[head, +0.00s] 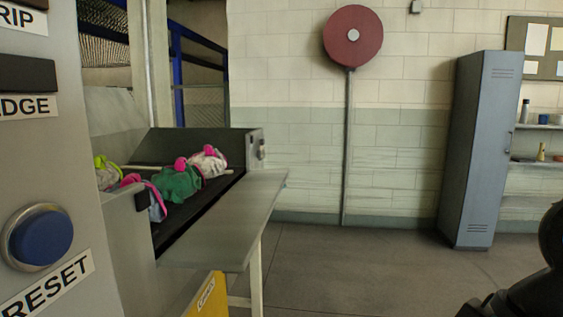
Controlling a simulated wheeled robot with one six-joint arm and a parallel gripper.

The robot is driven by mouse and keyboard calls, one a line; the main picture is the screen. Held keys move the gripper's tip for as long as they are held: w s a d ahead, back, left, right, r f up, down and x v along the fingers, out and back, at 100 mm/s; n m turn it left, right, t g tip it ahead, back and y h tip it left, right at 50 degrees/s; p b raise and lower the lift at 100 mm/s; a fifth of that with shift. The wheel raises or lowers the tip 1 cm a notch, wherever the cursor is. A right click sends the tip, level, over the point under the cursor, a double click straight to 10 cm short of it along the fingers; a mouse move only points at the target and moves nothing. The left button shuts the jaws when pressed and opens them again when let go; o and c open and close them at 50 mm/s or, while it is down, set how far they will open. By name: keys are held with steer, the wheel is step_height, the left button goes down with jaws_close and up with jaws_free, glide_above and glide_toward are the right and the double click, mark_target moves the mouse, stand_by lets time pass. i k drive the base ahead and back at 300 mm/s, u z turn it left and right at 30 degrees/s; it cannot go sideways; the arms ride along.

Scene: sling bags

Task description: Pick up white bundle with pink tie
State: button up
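A white bundle with a pink tie (213,163) lies in the dark sloped bin at the left, at its far end. Its pink tie shows at the top. It touches or nearly touches a green bundle (178,184) with a pink tie. My gripper is not clearly visible; only a dark part of my arm shows at the lower right edge, far from the bundles.
The bin (198,138) also holds more bundles at the near left, one with a yellow-green tie (106,163). A grey shelf (225,222) juts out in front. A panel with a blue button (40,238) stands close at left. A grey locker (478,150) stands at right; the middle floor is clear.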

mark_target(211, 163)
steer(key=z, duration=0.35)
steer(key=i, duration=4.85)
steer(key=u, duration=2.95)
